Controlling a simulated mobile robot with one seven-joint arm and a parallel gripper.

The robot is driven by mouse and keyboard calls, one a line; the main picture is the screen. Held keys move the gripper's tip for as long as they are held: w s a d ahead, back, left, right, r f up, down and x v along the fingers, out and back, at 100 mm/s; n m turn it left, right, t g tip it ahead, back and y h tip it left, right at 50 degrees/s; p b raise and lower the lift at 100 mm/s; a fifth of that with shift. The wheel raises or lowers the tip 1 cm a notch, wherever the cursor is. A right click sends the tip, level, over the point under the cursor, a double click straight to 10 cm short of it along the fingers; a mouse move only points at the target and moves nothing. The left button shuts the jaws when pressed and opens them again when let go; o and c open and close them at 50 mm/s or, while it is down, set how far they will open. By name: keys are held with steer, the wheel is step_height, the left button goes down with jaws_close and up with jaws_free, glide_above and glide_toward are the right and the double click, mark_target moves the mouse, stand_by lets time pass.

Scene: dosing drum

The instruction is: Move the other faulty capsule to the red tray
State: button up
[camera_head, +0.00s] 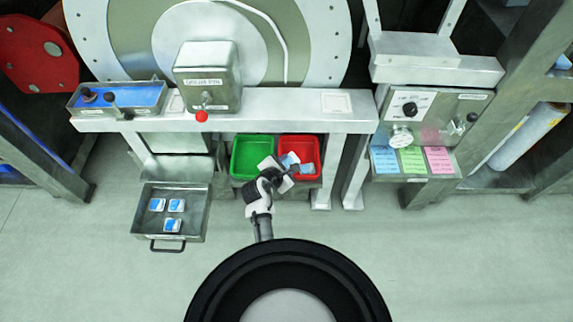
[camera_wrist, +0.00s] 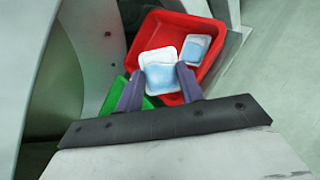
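My gripper (camera_head: 284,165) is over the red tray (camera_head: 299,143), near its edge with the green tray (camera_head: 250,141). In the wrist view my gripper (camera_wrist: 159,69) has its fingers on either side of a white and blue capsule (camera_wrist: 160,77) and appears shut on it. The held capsule (camera_head: 289,157) is over the red tray (camera_wrist: 150,38); the gap below it is hard to judge. A second white and blue capsule (camera_wrist: 195,49) lies in the red tray; it also shows in the head view (camera_head: 307,168).
A metal drawer (camera_head: 142,212) at the lower left holds three capsules (camera_head: 175,205). A metal beam (camera_head: 330,123) runs above the trays. A control panel (camera_head: 435,105) with coloured notes stands at right. The floor in front is clear.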

steer(key=shift+w+f, duration=0.55)
steer(key=shift+f, duration=0.2)
steer(key=o, duration=0.7)
steer(key=shift+c, duration=0.2)
steer(key=shift+r, duration=0.15)
